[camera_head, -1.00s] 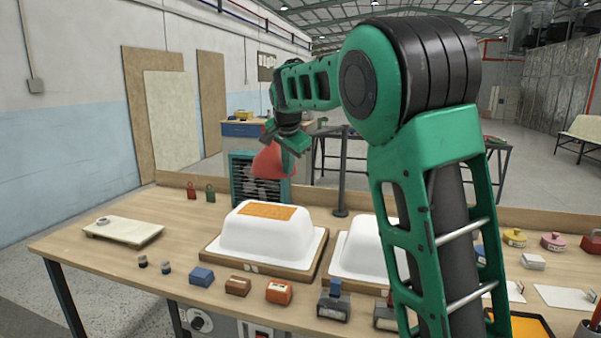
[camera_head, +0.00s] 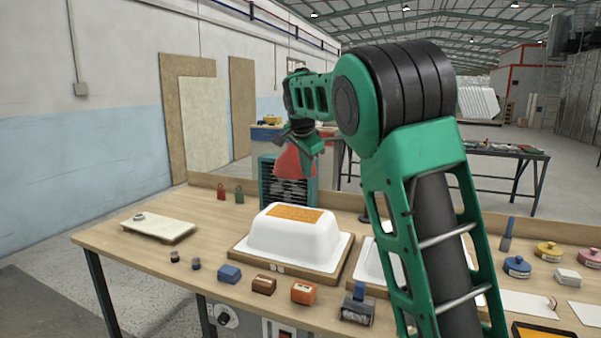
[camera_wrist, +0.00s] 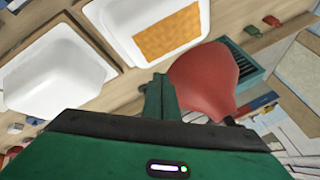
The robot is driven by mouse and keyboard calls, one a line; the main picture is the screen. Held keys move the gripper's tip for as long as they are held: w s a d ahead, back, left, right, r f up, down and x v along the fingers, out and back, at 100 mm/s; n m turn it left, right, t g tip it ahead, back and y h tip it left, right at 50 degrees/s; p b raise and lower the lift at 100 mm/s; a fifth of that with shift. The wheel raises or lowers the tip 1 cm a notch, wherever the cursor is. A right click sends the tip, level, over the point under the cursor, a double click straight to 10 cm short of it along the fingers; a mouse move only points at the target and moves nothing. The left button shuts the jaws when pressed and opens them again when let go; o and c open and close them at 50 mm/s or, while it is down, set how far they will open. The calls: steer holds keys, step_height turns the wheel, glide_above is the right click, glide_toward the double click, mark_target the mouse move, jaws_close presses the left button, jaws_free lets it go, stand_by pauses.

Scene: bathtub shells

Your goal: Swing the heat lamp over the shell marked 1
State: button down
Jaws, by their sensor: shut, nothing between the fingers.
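The red heat lamp shade (camera_head: 291,160) hangs behind the left white shell (camera_head: 298,238), in front of a green slatted unit. It also shows in the wrist view (camera_wrist: 203,80). The left shell is upside down with an orange patch on top. A second white shell (camera_head: 371,262) to its right is largely hidden by my arm; a plain white shell also shows in the wrist view (camera_wrist: 55,72). The shell numbers are not readable. My gripper (camera_head: 310,148) is shut beside the lamp; the wrist view shows its fingers (camera_wrist: 158,98) against the shade's edge, contact unclear.
The wooden bench (camera_head: 120,245) holds a pale board (camera_head: 158,227) at left and several small blocks along the front. Red and green tags (camera_head: 230,193) stand at the back. Lidded pots (camera_head: 548,250) and white cards crowd the right side.

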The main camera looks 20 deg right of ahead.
steer(key=s+f+v, duration=0.1)
steer(key=v, duration=1)
steer(key=s+d+f+n+g+y, duration=0.1)
steer(key=s+d+f+n+g, duration=0.1)
steer(key=s+d+f, duration=0.6)
steer(key=s+d+f+n+g+y, duration=0.15)
steer(key=s+f, duration=0.25)
steer(key=s, duration=0.9)
steer(key=s+a+f+n, duration=0.1)
steer(key=s+f+n, duration=0.1)
steer(key=s+f, duration=0.3)
steer(key=s+a+f+n+g+y, duration=0.1)
steer(key=s+f, duration=0.4)
steer(key=s, duration=0.7)
steer(key=s+a+f+n+g, duration=0.1)
steer(key=s+a+f+n, duration=0.2)
steer(key=s+f, duration=0.2)
steer(key=s, duration=0.3)
steer(key=shift+f, duration=0.15)
